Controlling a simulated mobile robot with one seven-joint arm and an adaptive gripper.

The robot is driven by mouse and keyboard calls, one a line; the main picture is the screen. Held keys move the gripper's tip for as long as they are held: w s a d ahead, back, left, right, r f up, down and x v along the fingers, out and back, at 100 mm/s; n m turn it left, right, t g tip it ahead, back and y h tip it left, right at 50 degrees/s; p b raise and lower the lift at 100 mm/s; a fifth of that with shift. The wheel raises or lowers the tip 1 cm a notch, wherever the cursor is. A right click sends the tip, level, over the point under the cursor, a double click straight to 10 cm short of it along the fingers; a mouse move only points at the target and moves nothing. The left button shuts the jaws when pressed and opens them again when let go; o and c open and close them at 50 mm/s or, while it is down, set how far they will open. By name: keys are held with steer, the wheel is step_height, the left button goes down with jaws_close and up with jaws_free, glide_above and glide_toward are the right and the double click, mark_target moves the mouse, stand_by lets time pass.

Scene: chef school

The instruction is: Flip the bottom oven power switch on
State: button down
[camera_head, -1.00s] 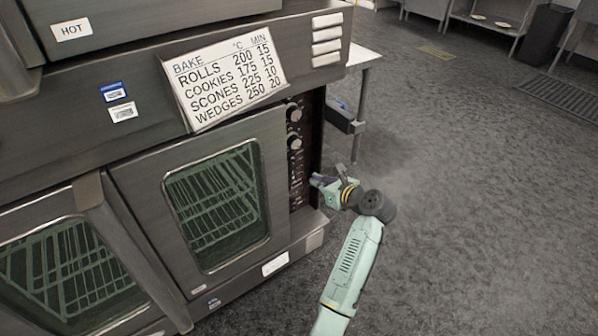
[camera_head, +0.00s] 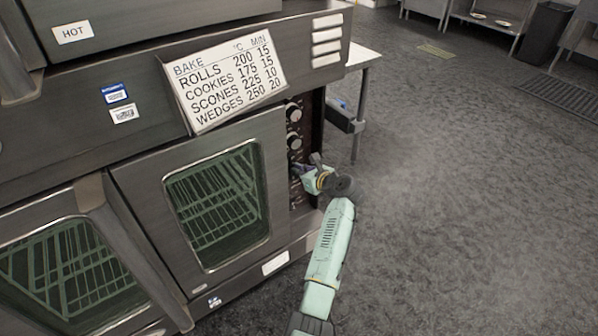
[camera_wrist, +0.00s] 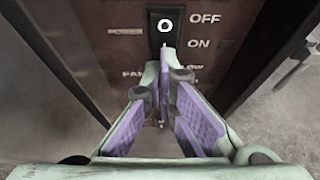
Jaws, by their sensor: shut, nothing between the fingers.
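The power switch (camera_wrist: 165,27) is a black rocker with a white ring mark on its upper half. The words OFF and ON stand to its right, POWER to its left. My gripper (camera_wrist: 167,62) is shut and empty, its purple-padded fingers pointing at the panel. Its tips cover the lower part of the switch, level with the ON label; I cannot tell whether they touch. In the head view my gripper (camera_head: 303,171) is at the lower part of the bottom oven's dark control panel (camera_head: 317,110); the switch is too small to make out there.
Two round knobs (camera_head: 294,126) sit higher on the panel. The closed, windowed oven door (camera_head: 150,190) lies left of it, with a ledge below. A steel table (camera_head: 362,57) stands behind at the right. The grey floor (camera_head: 450,200) to the right is clear.

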steer(key=shift+w+a+f+b, duration=0.1)
steer(key=shift+a+f+b, duration=0.05)
steer(key=shift+f+b, duration=0.15)
steer(key=shift+w+a+t+y, duration=0.1)
steer(key=shift+w+t+y, duration=0.1)
steer(key=shift+t+y, duration=0.15)
steer(key=shift+r, duration=0.3)
steer(key=shift+r+p, duration=0.75)
steer(key=shift+p, duration=0.4)
